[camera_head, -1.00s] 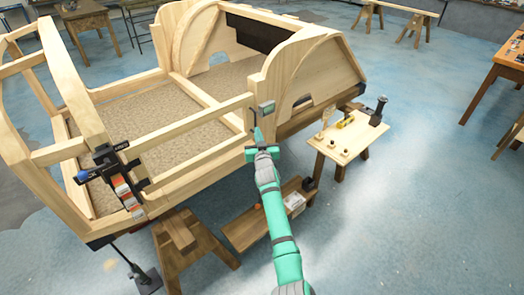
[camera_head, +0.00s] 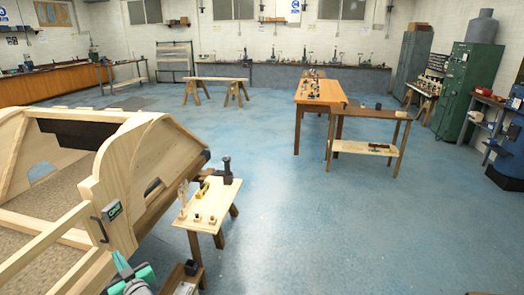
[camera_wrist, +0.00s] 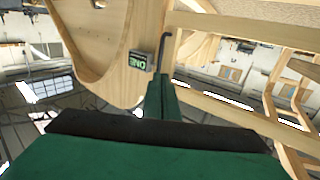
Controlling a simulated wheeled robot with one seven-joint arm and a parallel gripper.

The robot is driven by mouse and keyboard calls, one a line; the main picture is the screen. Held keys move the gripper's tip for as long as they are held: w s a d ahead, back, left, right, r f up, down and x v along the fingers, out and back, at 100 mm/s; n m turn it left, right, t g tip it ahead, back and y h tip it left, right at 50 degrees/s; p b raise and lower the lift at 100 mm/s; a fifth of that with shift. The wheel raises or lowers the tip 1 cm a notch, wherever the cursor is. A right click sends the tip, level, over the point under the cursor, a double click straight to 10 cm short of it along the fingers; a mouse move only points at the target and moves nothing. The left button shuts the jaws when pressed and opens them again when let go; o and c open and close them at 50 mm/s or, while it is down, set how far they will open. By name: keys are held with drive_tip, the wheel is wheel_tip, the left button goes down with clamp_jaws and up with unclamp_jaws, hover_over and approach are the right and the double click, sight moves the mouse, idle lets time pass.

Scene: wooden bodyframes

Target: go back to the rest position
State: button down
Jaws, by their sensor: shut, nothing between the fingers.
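My gripper (camera_head: 124,266) shows at the lower left edge of the head view, green, with only its end in the picture. It is beside the wooden bodyframe (camera_head: 112,185). In the wrist view my gripper's green fingers (camera_wrist: 160,92) are together with nothing between them. A small box with a lit green display (camera_wrist: 139,61) is on the bodyframe's panel just beyond the fingertips, and it also shows in the head view (camera_head: 112,211). Whether the fingers touch anything is hard to tell.
A small wooden side table (camera_head: 208,208) with knobs, a yellow item and a black tool stands right of the bodyframe. An orange-topped workbench (camera_head: 320,91) and a wooden shelf stand (camera_head: 368,147) are farther back. The blue floor (camera_head: 300,220) in the middle is clear.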

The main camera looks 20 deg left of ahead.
drive_tip(key=s+d+f+m+t+h, duration=0.3)
drive_tip(key=d+f+m, duration=0.1)
drive_tip(key=d, duration=0.9)
drive_tip(key=s+d+f+m+t+h, duration=0.2)
drive_tip(key=d+f+m+t+h, duration=0.15)
drive_tip(key=d, duration=1.05)
drive_tip(key=s+d+f+m+t+h, duration=0.3)
drive_tip(key=d+f+m, duration=0.15)
drive_tip(key=d, duration=0.85)
drive_tip(key=s+d+r+h, duration=0.2)
drive_tip(key=s+d+h, duration=0.1)
drive_tip(key=s+d, duration=0.6)
drive_tip(key=s+d+r+m+g+h, duration=0.1)
drive_tip(key=s+d+r+h, duration=0.2)
drive_tip(key=s+d, duration=0.7)
drive_tip(key=d+h, duration=0.1)
drive_tip(key=d, duration=0.6)
drive_tip(key=shift+s+d+r, duration=0.2)
drive_tip(key=shift+d, duration=0.05)
